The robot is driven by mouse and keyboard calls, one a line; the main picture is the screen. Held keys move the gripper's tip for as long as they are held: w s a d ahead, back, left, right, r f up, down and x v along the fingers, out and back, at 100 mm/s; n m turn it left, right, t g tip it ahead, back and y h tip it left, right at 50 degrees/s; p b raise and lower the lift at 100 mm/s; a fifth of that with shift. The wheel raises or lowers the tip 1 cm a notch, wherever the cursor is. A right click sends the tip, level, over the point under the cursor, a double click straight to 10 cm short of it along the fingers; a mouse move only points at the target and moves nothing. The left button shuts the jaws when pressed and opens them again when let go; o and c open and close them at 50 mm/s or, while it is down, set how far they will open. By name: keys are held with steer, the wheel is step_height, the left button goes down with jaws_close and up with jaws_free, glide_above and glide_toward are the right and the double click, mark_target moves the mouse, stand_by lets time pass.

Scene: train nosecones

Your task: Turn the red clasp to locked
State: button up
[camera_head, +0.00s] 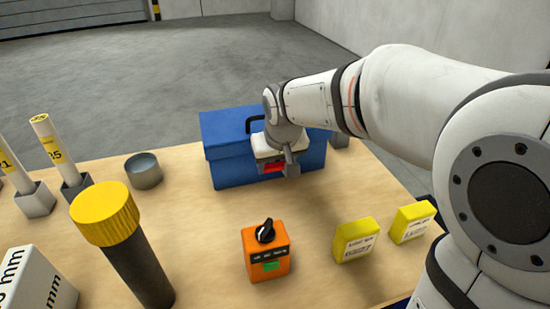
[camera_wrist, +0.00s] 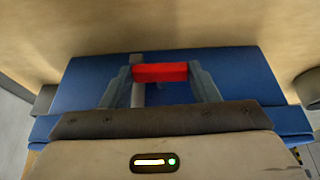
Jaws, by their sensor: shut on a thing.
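The red clasp (camera_wrist: 160,72) is on the front of the blue box (camera_wrist: 85,82). In the wrist view it lies level between my two fingers, with a grey strip beside it. In the head view only a bit of the red clasp (camera_head: 273,168) shows below my gripper (camera_head: 279,170). My gripper (camera_wrist: 160,75) is shut on the clasp, one finger at each end. The blue box (camera_head: 228,166) stands at the back of the table with its lid down. My wrist hides part of its front and lid handle.
An orange switch box (camera_head: 266,258) with a black knob stands in front. Two yellow-and-white boxes (camera_head: 356,240) are at right. A grey cup (camera_head: 144,171), a yellow-capped dark cylinder (camera_head: 135,262) and yellow-topped rods (camera_head: 46,140) are at left. Bare tabletop (camera_head: 200,225) lies between them.

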stand_by(0.4)
steer(key=o, duration=1)
steer(key=p+v, duration=0.1)
steer(key=v, duration=0.7)
steer(key=shift+d, duration=0.15)
